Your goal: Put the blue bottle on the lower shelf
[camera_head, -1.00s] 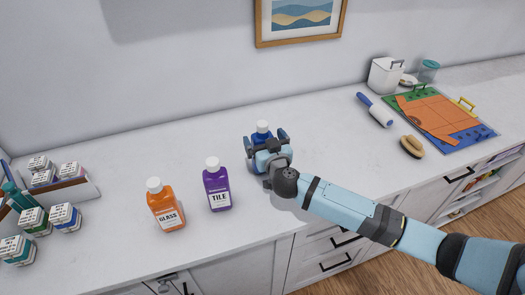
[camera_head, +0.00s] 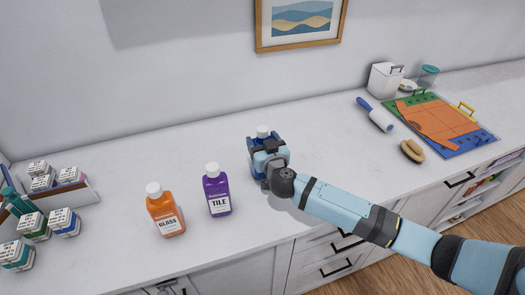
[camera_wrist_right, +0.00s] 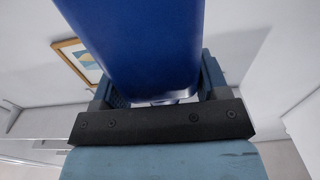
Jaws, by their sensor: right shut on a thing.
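The blue bottle (camera_head: 263,133) with a white cap stands upright on the white counter, mostly hidden behind my right gripper (camera_head: 266,150) in the head view. My right gripper is shut on it. In the right wrist view the blue bottle (camera_wrist_right: 140,45) fills the space between the fingers of the gripper (camera_wrist_right: 158,90). I cannot tell whether the bottle's base touches the counter. Open shelves (camera_head: 470,203) with things in them show in the cabinet at the right, below the counter. My left gripper is not in view.
A purple TILE bottle (camera_head: 217,192) and an orange GLASS bottle (camera_head: 165,212) stand left of my gripper. Several small boxes (camera_head: 63,221) are at the far left. A roller (camera_head: 375,115), a brush (camera_head: 412,151) and a coloured board (camera_head: 440,120) lie at the right. Counter between is clear.

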